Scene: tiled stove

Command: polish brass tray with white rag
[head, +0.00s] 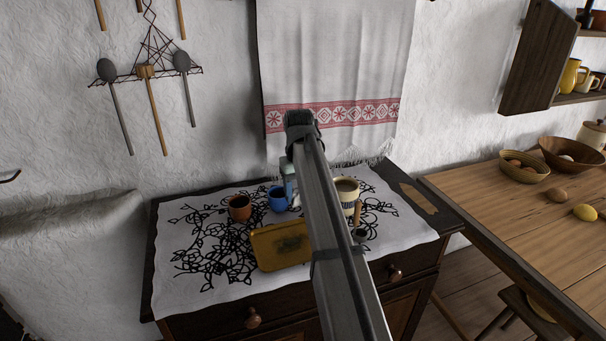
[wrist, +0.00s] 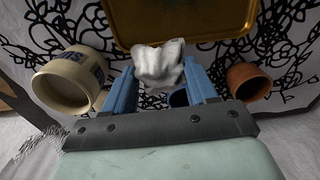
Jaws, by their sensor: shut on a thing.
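The brass tray (head: 280,246) lies on the white patterned cloth on the cabinet, with dark smudges on its face. In the wrist view the tray (wrist: 180,38) is at the top, just beyond my fingertips. The white rag (wrist: 160,63) is crumpled between the blue fingers of my gripper (wrist: 162,78), which is shut on it. The rag's upper edge is close to the tray's near rim; I cannot tell whether they touch. In the head view my arm hides the rag and part of the tray.
A terracotta cup (head: 240,208), a blue mug (head: 278,199) and a cream mug (head: 347,192) stand behind the tray, close around my gripper. The cloth's left part is clear. A wooden table (head: 520,213) stands to the right.

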